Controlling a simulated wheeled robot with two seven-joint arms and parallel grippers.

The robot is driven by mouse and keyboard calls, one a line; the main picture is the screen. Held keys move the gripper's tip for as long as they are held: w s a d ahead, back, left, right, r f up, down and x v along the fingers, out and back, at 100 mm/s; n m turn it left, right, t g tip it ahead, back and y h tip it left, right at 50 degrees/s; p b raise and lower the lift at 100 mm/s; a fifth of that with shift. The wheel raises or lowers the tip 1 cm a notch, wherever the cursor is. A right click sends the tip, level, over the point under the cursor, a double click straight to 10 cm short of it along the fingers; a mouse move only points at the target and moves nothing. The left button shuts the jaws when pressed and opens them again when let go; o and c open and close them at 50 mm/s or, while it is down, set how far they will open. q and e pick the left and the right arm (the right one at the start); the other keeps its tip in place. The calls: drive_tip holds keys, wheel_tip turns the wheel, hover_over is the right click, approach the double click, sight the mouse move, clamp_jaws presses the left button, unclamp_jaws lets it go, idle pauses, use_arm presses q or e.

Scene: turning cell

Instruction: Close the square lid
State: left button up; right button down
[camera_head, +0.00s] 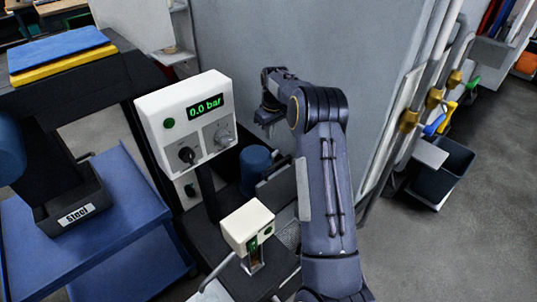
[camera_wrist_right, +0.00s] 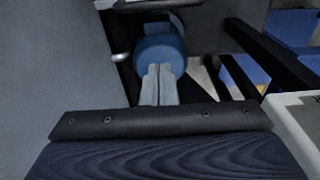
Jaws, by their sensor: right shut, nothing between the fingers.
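A dark, flat square-edged plate (camera_head: 277,187) stands raised and tilted beside the blue cylinder in the head view. It looks like the square lid, but my right arm partly covers it, so I cannot tell its hinge or exact angle. My right gripper (camera_head: 267,128) is above and beyond the plate, near the grey wall, apart from it. In the wrist view its fingers (camera_wrist_right: 160,85) are together and empty, seen in front of the blue cylinder (camera_wrist_right: 160,50). My left gripper is not in view.
A small cream box (camera_head: 248,226) stands in front. A blue cart (camera_head: 110,235) with a steel-labelled bin (camera_head: 78,213) is at left. The grey wall (camera_head: 330,60) is close behind my arm.

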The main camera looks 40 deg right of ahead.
wheel_tip(320, 180, down, 10)
drive_tip(key=s, duration=0.1)
drive_tip(key=s+r+p, duration=0.1)
drive_tip(key=s, duration=0.1)
drive_tip(key=shift+d, duration=0.15)
idle(0.5)
